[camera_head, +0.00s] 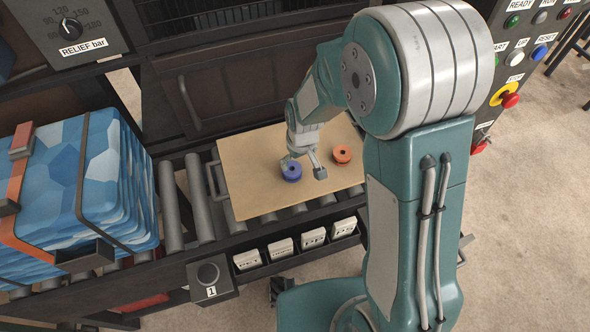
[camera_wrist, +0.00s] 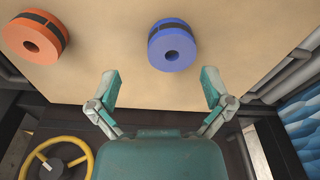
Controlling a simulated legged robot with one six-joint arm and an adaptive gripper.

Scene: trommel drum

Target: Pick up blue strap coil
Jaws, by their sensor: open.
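The blue strap coil (camera_head: 291,171) lies flat on a tan board (camera_head: 245,185). It is a thick blue ring with a dark band and a centre hole. In the wrist view the blue strap coil (camera_wrist: 172,45) is ahead of my fingertips, a little right of the middle between them. My gripper (camera_head: 303,164) is over the board, close to the blue coil, its fingers spread and nothing between them. Both fingers of my gripper (camera_wrist: 160,88) show apart in the wrist view. Its height above the board is hard to tell.
An orange coil (camera_head: 342,154) lies on the board to the right of the blue one; it also shows in the wrist view (camera_wrist: 35,37). The board rests on a roller conveyor (camera_head: 171,205). A blue patterned strapped stack (camera_head: 75,180) stands at the left. A control panel (camera_head: 515,60) is at the right.

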